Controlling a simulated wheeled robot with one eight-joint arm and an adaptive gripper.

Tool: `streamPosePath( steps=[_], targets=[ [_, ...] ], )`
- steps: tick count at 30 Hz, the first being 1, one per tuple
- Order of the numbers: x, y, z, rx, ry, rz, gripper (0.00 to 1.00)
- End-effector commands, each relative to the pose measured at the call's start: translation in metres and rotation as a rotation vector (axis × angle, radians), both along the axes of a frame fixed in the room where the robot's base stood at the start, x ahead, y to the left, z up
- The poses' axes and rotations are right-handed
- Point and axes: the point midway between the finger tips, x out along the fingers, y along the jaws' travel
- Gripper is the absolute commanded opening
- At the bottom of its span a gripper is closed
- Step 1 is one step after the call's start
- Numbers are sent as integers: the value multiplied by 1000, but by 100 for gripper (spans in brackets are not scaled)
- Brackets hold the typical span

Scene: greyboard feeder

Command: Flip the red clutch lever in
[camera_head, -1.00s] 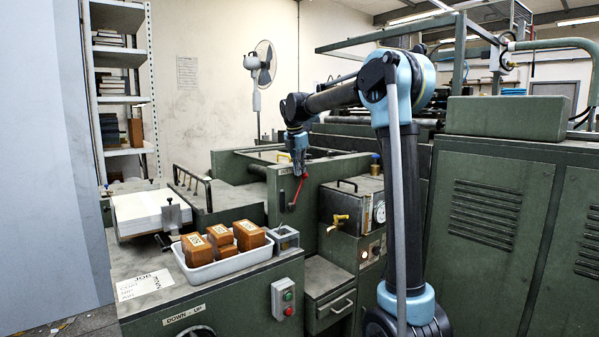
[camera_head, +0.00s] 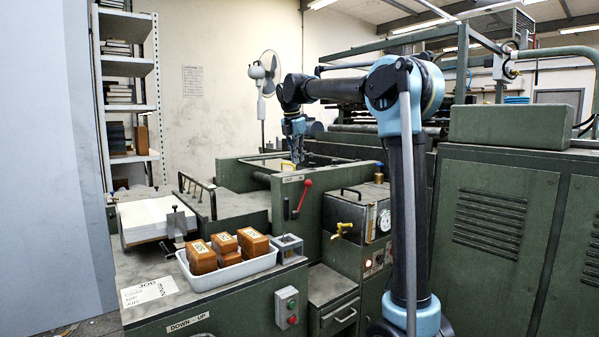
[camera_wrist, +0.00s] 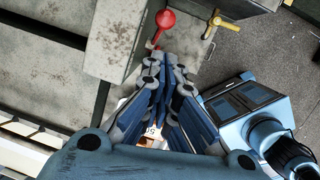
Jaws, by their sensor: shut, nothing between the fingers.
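The red clutch lever (camera_head: 303,195) is on the front face of a green machine panel, below a small white label strip. Its knob is at the top and it tilts up to the right in the head view. My gripper (camera_head: 296,160) hangs above and slightly left of the knob, apart from it, behind the panel's top edge in the picture. In the wrist view the red knob (camera_wrist: 165,18) shows just beyond my fingertips (camera_wrist: 171,62), with a gap between. The fingers are together and empty. The lever's lower end is largely hidden in the wrist view.
A brass tap (camera_head: 342,229) sticks out right of the lever, beside a gauge box (camera_head: 375,215). Floor shows open in the wrist view.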

Motion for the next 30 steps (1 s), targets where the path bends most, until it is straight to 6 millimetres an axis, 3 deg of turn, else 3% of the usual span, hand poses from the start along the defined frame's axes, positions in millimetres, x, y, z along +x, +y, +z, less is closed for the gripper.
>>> streamPosePath(
  steps=[3,9,22,26,30],
  targets=[
    [-3,1,17,0,0,0,0],
    [-6,1,31,0,0,0,0],
    [-6,-2,33,1,0,-9,0],
    [-16,-16,29,18,-3,-71,0],
    [-40,-48,17,60,-13,-229,0]
  ],
)
